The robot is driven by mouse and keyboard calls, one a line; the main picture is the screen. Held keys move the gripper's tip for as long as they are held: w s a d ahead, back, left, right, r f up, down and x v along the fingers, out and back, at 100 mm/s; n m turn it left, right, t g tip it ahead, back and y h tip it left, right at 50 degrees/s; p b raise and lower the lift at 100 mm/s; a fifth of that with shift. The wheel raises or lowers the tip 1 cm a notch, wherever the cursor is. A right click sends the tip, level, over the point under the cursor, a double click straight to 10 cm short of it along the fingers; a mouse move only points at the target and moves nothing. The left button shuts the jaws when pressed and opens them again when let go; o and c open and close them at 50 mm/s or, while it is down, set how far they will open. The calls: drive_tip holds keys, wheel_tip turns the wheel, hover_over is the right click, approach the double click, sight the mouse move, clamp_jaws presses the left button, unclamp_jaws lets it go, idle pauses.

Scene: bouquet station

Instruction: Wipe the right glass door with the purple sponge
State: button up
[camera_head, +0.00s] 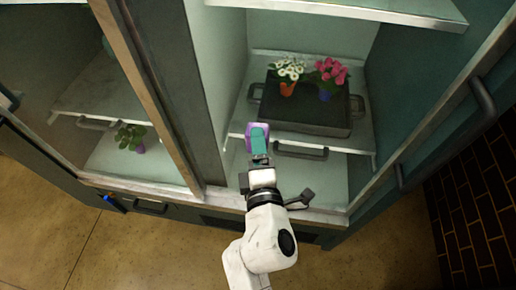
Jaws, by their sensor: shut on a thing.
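The purple sponge (250,131) shows a purple edge around a teal middle. My gripper (260,160) is shut on it and holds it up in front of the cabinet's right compartment. The right glass door (388,125) is clear, and its pane is hard to make out against the shelves behind it. The sponge appears over the left-centre part of this door's area. I cannot tell whether the sponge touches the glass. The gripper's fingertips are partly hidden by the sponge.
Behind the glass, a dark tray (300,118) holds white flowers (287,69) in an orange pot and pink flowers (331,72) in a blue pot. A leafy plant (131,137) stands in the left compartment. A dark door handle (483,99) is at right. Floor (120,240) is clear in front.

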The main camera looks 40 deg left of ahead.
drive_tip(key=shift+w+a, duration=0.45)
drive_tip(key=shift+w, duration=0.25)
